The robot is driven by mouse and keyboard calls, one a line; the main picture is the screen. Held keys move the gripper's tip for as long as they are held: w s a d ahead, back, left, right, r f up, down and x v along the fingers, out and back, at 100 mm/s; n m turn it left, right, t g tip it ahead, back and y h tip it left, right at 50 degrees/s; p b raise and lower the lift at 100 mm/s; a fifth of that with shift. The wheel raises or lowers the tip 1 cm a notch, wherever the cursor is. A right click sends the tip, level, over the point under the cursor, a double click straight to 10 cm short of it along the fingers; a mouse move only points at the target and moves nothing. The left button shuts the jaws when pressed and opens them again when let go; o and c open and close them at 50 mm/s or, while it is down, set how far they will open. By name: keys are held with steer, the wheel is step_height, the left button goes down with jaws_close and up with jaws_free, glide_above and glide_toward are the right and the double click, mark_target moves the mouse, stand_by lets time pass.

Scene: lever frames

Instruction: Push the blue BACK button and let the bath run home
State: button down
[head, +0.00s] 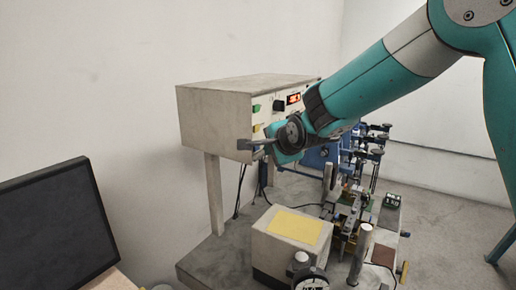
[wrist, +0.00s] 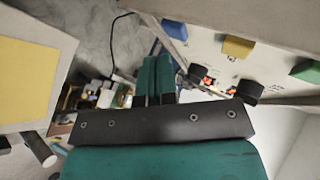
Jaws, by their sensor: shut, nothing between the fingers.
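The blue BACK button (wrist: 174,29) sits on the pale control panel in the wrist view, at the end of a button row with a yellow button (wrist: 237,46) and a green button (wrist: 306,70). My gripper (wrist: 157,78) is shut and empty, its two green fingers side by side. The fingertips appear below the blue button in that picture; a gap shows between them, and I see no contact. I cannot tell which part is the bath.
A lit red display (head: 293,99) and black knobs (wrist: 248,91) are on the panel. Below stand a block with a yellow top (head: 293,226), a dial gauge (head: 311,281) and small fixtures with posts. A dark monitor (head: 55,228) stands at the left.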

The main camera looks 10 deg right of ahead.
steer(key=shift+a, duration=0.1)
steer(key=shift+w+a, duration=0.2)
steer(key=shift+w, duration=0.1)
